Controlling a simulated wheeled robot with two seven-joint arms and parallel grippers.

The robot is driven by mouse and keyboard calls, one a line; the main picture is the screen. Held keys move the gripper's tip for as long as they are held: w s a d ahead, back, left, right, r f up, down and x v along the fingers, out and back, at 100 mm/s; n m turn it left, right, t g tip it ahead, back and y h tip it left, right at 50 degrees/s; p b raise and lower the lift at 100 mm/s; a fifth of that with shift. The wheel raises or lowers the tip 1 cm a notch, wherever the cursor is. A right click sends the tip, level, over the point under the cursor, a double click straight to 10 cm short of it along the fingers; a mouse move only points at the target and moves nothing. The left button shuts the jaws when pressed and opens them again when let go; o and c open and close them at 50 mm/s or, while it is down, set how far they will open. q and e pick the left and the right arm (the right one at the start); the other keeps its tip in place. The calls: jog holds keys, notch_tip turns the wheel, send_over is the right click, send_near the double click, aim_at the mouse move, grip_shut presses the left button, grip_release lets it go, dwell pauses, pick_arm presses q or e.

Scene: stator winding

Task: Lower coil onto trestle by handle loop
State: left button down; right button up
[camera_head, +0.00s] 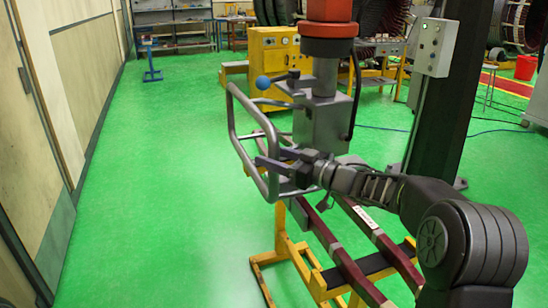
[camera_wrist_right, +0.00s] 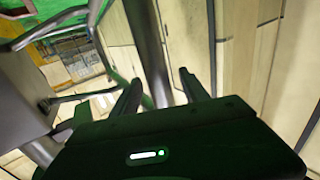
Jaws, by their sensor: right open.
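The coil (camera_head: 330,239) shows as long dark red bars with pale bands, running below the grey lifting head towards the front right. Its bars cross over the dark top of the yellow trestle (camera_head: 284,250); I cannot tell whether they touch it. The grey tubular handle loop (camera_head: 236,128) sticks out left of the lifting head (camera_head: 320,122). My right gripper (camera_head: 272,158) is open at the loop. In the right wrist view, the loop's bar (camera_wrist_right: 149,50) appears between the fingers of my right gripper (camera_wrist_right: 160,82), with no grip on it. My left gripper is out of view.
A red-collared hoist column (camera_head: 328,40) rises above the lifting head. A dark post (camera_head: 447,95) with a grey control box (camera_head: 433,47) stands right behind. A yellow cabinet (camera_head: 272,58) is at the back. Green floor on the left is clear up to the wall (camera_head: 85,70).

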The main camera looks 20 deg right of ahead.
jog(key=shift+s+d+r, duration=0.1)
jog(key=shift+s+d, duration=0.2)
jog(key=v, duration=0.7)
jog(key=shift+b, duration=0.35)
